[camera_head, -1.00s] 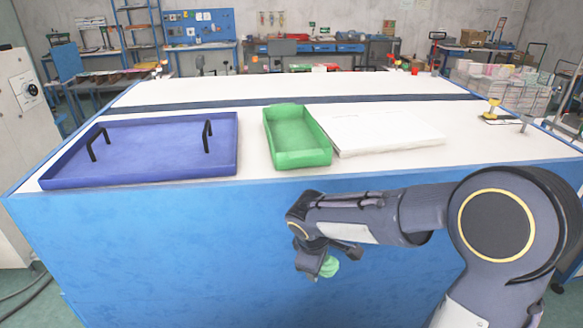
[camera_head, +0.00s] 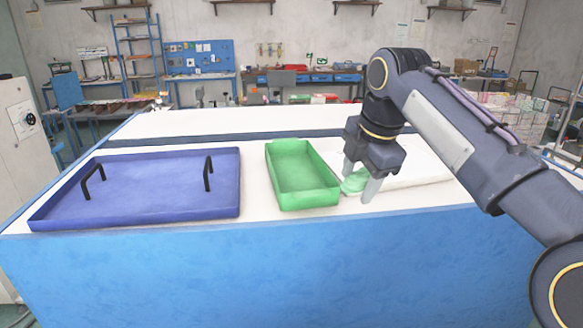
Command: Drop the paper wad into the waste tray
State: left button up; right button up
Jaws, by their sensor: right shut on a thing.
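The paper wad (camera_head: 353,182) is a crumpled light green lump. My right gripper (camera_head: 359,186) points down and is shut on it, with one finger on either side. The wad is just right of the green tray (camera_head: 302,180), at its right wall near the front corner. How high it is above the table I cannot tell. The green tray is open, rectangular and looks empty; it seems to be the waste tray. My left gripper is not in view.
A large blue tray (camera_head: 140,208) with two black handles lies at the left of the white table (camera_head: 252,205). A white flat slab (camera_head: 425,166) lies behind and right of my right gripper, partly hidden by my arm. The table's front edge is close.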

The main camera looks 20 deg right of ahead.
aim_at(301, 174)
jog(key=i, duration=0.85)
